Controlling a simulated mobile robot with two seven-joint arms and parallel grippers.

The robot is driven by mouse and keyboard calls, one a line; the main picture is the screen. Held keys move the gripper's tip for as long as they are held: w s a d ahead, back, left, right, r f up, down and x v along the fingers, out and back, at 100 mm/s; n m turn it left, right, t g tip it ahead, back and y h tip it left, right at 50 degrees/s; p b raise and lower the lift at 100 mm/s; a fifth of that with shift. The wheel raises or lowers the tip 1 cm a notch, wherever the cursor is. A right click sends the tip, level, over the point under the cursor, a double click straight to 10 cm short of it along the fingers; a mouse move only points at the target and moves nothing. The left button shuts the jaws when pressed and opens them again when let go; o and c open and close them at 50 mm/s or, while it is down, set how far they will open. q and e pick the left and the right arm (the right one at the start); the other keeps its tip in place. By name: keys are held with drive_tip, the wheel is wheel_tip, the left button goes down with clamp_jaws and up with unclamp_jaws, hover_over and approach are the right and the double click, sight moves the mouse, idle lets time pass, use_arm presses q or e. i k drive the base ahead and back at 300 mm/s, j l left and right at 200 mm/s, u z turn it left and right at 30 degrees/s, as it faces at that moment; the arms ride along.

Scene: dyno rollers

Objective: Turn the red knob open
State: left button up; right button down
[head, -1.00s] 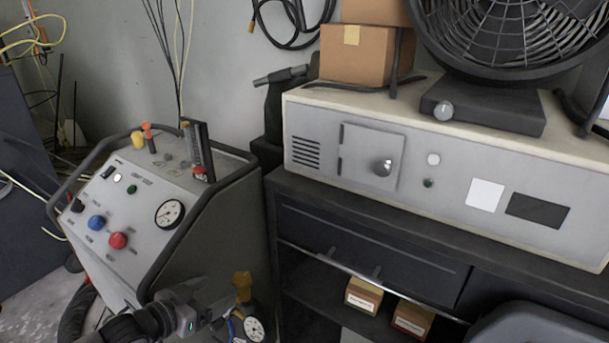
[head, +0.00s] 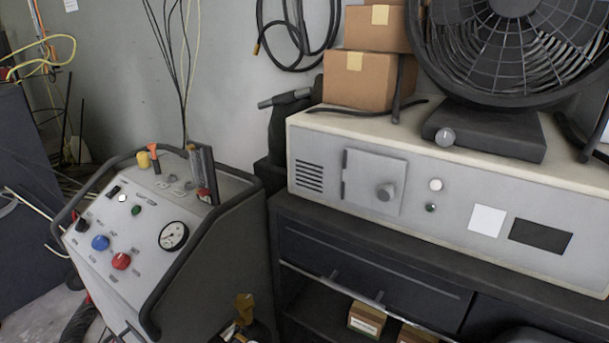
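The red knob (head: 121,261) is on the sloped front panel of the grey machine (head: 216,243) at the left of the head view. It sits to the lower right of a blue knob (head: 100,242) and to the left of a round pressure gauge (head: 173,236). Which way the knob is turned is too small to tell. Neither of my grippers is in view.
A dark tube rail (head: 70,205) frames the machine's panel. To the right stands a dark bench (head: 375,255) with a long grey cabinet (head: 460,200), cardboard boxes (head: 358,80) and a large fan (head: 515,45).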

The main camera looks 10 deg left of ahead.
sight(121, 261)
drive_tip(key=k+j, duration=0.15)
drive_tip(key=j, duration=0.2)
drive_tip(key=k+j+z, duration=0.1)
drive_tip(key=j, duration=0.25)
drive_tip(key=k+j, duration=0.2)
drive_tip(key=j, duration=0.15)
drive_tip(key=j+z, duration=0.15)
drive_tip(key=j, duration=0.25)
drive_tip(key=k+j+z, duration=0.15)
drive_tip(key=j, duration=0.2)
drive_tip(key=k+j+z, duration=0.1)
drive_tip(key=j, duration=0.3)
drive_tip(key=k+j+z, duration=0.15)
drive_tip(key=j, duration=0.2)
drive_tip(key=j+z, duration=0.15)
drive_tip(key=j, duration=0.3)
drive_tip(key=k+j+z, duration=0.1)
drive_tip(key=j, duration=0.35)
drive_tip(key=j+z, duration=0.15)
drive_tip(key=j, duration=0.3)
drive_tip(key=k+j+z, duration=0.1)
drive_tip(key=j, duration=0.35)
drive_tip(key=k+j+z, duration=0.15)
drive_tip(key=j, duration=0.3)
drive_tip(key=k+j+z, duration=0.1)
drive_tip(key=j, duration=0.3)
drive_tip(key=k+j+z, duration=0.15)
drive_tip(key=j, duration=0.3)
